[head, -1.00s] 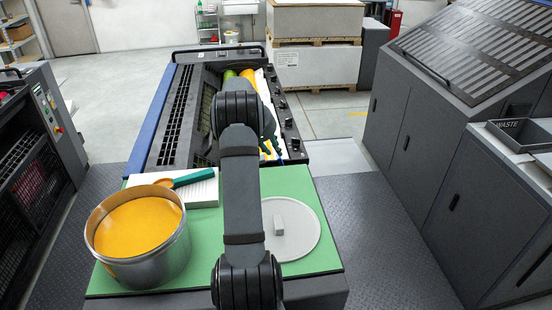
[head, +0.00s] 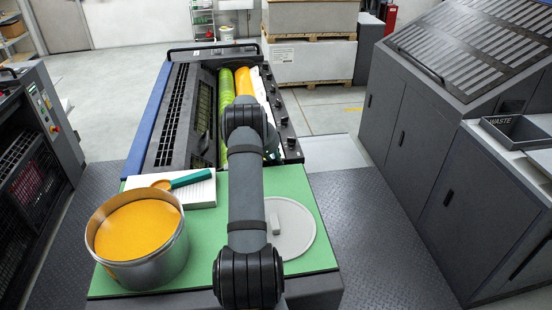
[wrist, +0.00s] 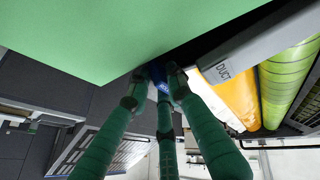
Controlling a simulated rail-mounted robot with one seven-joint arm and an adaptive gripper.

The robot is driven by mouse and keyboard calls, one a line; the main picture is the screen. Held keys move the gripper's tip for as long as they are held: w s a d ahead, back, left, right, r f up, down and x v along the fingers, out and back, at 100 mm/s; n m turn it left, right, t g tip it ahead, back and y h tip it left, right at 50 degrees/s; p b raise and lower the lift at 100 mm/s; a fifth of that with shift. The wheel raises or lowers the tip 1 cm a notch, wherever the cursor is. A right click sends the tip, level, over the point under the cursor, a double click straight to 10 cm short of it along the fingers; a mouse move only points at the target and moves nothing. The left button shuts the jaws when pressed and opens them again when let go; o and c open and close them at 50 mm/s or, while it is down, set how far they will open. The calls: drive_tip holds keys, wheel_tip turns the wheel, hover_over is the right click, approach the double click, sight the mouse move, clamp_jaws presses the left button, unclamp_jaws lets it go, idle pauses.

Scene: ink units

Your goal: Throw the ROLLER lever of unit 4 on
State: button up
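In the wrist view my gripper (wrist: 157,85) has green-sleeved fingers whose tips are bent inward but stand apart. A small blue part (wrist: 181,90) with pale lettering shows between and behind the tips. The lettering is too small to read, and I cannot tell whether the fingers touch it. In the head view the ink unit (head: 180,110) stands straight ahead, with a green roller (head: 227,90) and an orange-yellow roller (head: 244,82). My arm hides most of the gripper there. I cannot read a unit number or a ROLLER label.
A grey bar marked DUCT (wrist: 230,62) lies close to the fingers. The green mat (head: 200,235) carries an ink can (head: 145,270), a white pad with a teal-handled scoop (head: 190,179) and a grey lid (head: 298,232). Black knobs (head: 283,122) line the unit's right side. Grey cabinets stand right.

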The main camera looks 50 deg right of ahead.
clamp_jaws()
drive_tip(key=shift+r, duration=0.1)
idle(0.5)
